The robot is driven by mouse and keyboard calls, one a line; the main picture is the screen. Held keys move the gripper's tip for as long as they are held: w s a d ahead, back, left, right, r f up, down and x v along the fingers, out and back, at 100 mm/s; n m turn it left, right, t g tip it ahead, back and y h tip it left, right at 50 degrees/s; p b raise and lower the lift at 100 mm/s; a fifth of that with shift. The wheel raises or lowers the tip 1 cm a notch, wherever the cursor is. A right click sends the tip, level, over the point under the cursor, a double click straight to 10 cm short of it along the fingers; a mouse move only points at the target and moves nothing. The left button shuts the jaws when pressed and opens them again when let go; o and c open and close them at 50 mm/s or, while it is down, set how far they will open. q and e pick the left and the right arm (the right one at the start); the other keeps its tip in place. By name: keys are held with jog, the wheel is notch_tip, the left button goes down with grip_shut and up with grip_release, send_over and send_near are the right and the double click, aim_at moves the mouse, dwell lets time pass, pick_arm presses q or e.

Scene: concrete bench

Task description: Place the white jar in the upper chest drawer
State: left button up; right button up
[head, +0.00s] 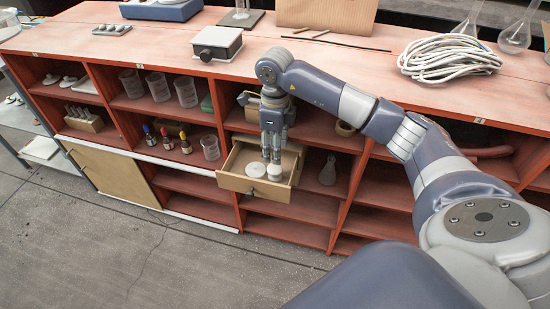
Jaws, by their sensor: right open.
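An open wooden drawer (239,184) sticks out from the shelving below the bench top. A white jar (275,173) stands inside it, toward the right. A flat round white thing (256,169) lies to its left; I cannot tell if it is a lid. My right gripper (271,160) points down into the drawer, with its open fingertips right at the jar's top. I cannot tell whether they touch it. The chest body behind is mostly hidden by my right arm. My left gripper is not in view.
A light wooden box-like part (252,110) with a dark knob sits above the drawer, partly behind my arm. A glass beaker (210,148) and dropper bottles (185,143) stand left; a flask (327,171) stands right. A grey box (217,43) and coiled cable (448,58) lie on top.

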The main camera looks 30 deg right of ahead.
jog(key=shift+r, duration=1.65)
